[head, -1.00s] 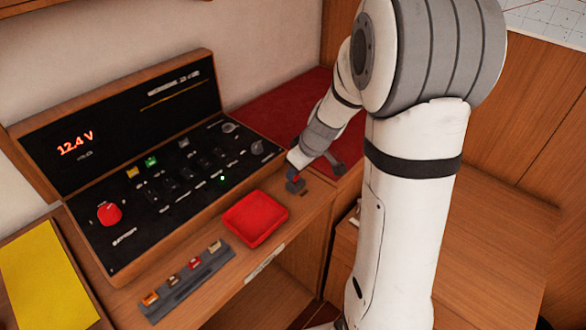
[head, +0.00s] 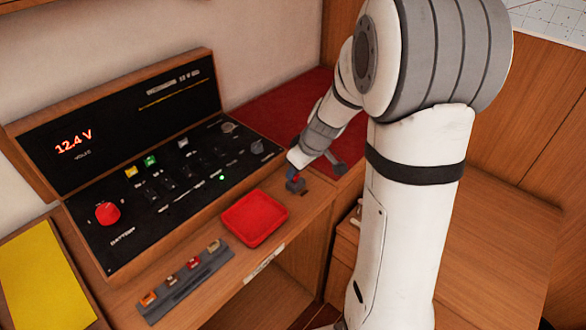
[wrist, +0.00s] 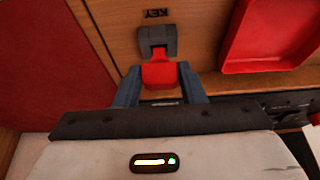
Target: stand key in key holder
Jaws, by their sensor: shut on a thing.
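The key (wrist: 160,74) has a red head and sits between the two blue-grey fingers of my gripper (wrist: 160,80) in the wrist view. My gripper is shut on it. The grey key holder (wrist: 157,40) is on the wooden ledge just beyond the fingertips, by a label reading KEY. A narrower red part of the key reaches to the holder's opening; I cannot tell how deep it sits. In the head view my gripper (head: 292,174) is low over the holder (head: 296,186), and the key is mostly hidden.
A red tray (head: 255,218) lies beside the holder on the ledge. The black switch panel (head: 165,185) in its wooden case stands behind. A grey strip with several small coloured pieces (head: 186,281) lies in front. A dark red mat (head: 285,115) is at the back.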

